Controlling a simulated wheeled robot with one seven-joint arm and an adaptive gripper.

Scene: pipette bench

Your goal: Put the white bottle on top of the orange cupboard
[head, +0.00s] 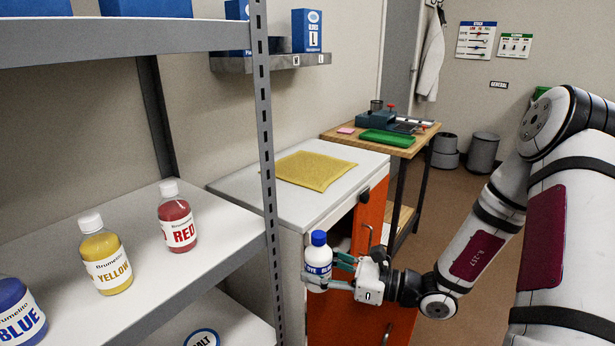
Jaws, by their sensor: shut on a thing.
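A white bottle (318,269) with a blue cap and a blue-and-white label is upright between the fingers of my gripper (340,273). My gripper is shut on it and holds it in front of the orange cupboard. The orange cupboard (345,318) has an orange front with handles and a pale top (240,188). The bottle is below the level of that top and nearer to me. A yellow cloth (316,170) lies on the back part of the top; the front part of the top is bare.
A grey metal shelf (267,150) with an upright post stands at left, holding a red bottle (177,222), a yellow bottle (105,262) and a blue bottle (20,312). A wooden bench (340,133) with a green item (387,138) stands behind the cupboard. Grey bins (482,152) stand on the floor.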

